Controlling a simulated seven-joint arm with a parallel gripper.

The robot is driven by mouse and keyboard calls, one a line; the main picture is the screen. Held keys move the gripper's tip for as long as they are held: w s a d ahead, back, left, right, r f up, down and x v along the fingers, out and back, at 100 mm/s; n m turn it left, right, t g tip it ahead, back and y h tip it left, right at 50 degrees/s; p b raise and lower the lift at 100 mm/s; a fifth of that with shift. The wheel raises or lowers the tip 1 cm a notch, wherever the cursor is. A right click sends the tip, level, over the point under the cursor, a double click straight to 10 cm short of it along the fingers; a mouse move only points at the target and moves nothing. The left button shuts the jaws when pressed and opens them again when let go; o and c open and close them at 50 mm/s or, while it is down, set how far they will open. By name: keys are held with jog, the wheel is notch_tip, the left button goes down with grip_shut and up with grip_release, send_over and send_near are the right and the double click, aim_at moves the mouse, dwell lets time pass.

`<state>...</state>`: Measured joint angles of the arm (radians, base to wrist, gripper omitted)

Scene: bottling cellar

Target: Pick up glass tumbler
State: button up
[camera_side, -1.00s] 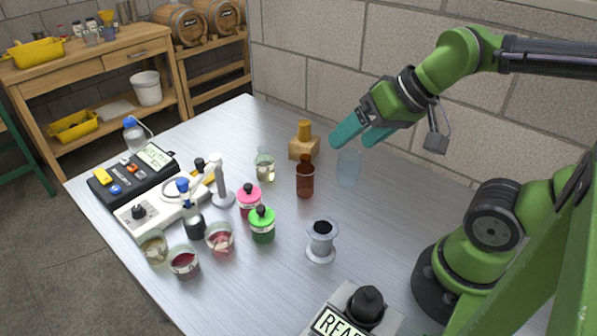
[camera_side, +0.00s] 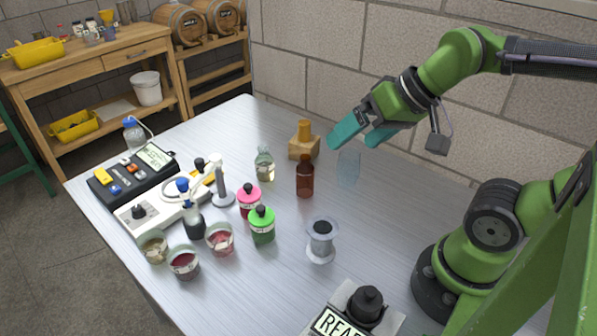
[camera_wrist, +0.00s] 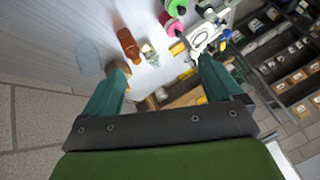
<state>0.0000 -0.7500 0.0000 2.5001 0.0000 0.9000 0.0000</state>
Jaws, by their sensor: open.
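The glass tumbler (camera_side: 348,168) is a clear, faintly blue glass standing upright on the metal table, right of the brown bottle. It also shows in the wrist view (camera_wrist: 88,58), at the upper left, beyond my left finger. I see no contact with the glass.
A brown bottle (camera_side: 305,178) stands close left of the tumbler. A wooden block with an amber top (camera_side: 304,146) and a clear bottle (camera_side: 264,165) are behind and left. The brick wall (camera_side: 335,60) rises behind the table.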

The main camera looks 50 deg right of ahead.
jog(key=m+g, duration=0.4)
jog(key=m, duration=1.8)
send_near(346, 166)
jog(key=s+d+r, duration=0.2)
jog(key=d+r, duration=0.1)
jog(key=d, duration=0.1)
jog(key=m, duration=0.4)
jog(key=shift+t, duration=0.3)
jog(key=x, duration=1.6)
jog(key=shift+w+a, duration=0.3)
jog(key=shift+w, duration=0.2)
jog(key=c, duration=1.1)
